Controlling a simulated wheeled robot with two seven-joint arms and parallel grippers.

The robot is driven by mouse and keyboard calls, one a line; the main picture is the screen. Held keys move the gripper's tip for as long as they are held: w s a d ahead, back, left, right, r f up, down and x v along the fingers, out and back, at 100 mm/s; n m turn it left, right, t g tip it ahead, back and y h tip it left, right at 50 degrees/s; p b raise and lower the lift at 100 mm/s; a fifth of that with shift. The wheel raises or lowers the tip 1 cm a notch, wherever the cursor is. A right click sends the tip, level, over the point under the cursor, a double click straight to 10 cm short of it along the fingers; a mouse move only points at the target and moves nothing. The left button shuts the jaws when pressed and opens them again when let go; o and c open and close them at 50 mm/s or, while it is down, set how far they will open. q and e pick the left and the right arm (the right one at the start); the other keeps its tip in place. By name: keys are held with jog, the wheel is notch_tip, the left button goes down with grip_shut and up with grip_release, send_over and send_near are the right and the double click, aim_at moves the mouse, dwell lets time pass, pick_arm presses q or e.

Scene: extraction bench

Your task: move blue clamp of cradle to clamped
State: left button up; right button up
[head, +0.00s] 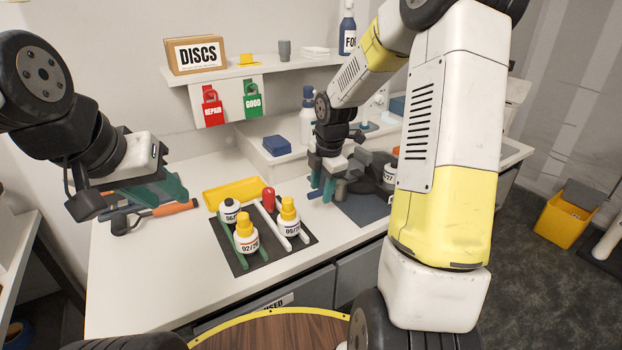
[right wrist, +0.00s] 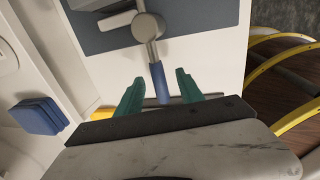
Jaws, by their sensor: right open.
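The blue clamp is a lever with a blue handle (right wrist: 160,84) on a grey metal joint (right wrist: 147,27); its blue end also shows in the head view (head: 313,194). It belongs to the dark cradle (head: 371,182), which stands on a dark mat and is partly hidden by my right arm. My right gripper (right wrist: 159,92) is open, with one green finger on each side of the blue handle; in the head view the gripper (head: 322,180) is at the cradle's left side. My left gripper (head: 162,190) is over the bench's left part, its opening unclear.
A black mat (head: 238,262) with rails and several small bottles lies mid-bench, left of the cradle. A yellow tray (head: 232,191) and a blue box (head: 277,145) are behind. An orange-handled tool (head: 174,208) lies below my left gripper. The front left bench is clear.

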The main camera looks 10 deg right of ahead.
notch_tip(320, 180, up, 8)
jog(key=s, duration=0.1)
jog(key=shift+s+d+f, duration=0.15)
jog(key=shift+s+d, duration=0.05)
jog(key=shift+d, duration=0.1)
jog(key=s+a+r+m+t, duration=0.1)
jog(key=s+r+m, duration=0.2)
jog(key=s+m, duration=0.4)
jog(key=s+a+r+m+t+y, duration=0.1)
jog(key=s+r+m, duration=0.3)
jog(key=s+m, duration=0.3)
jog(key=s+a+r+m+t, duration=0.1)
jog(key=s+r+m+t, duration=0.1)
jog(key=s+r+m, duration=0.2)
jog(key=s+m, duration=0.3)
jog(key=s, duration=0.1)
jog(key=shift+s+r+m, duration=0.15)
jog(key=shift+s+m, duration=0.15)
dwell(0.7)
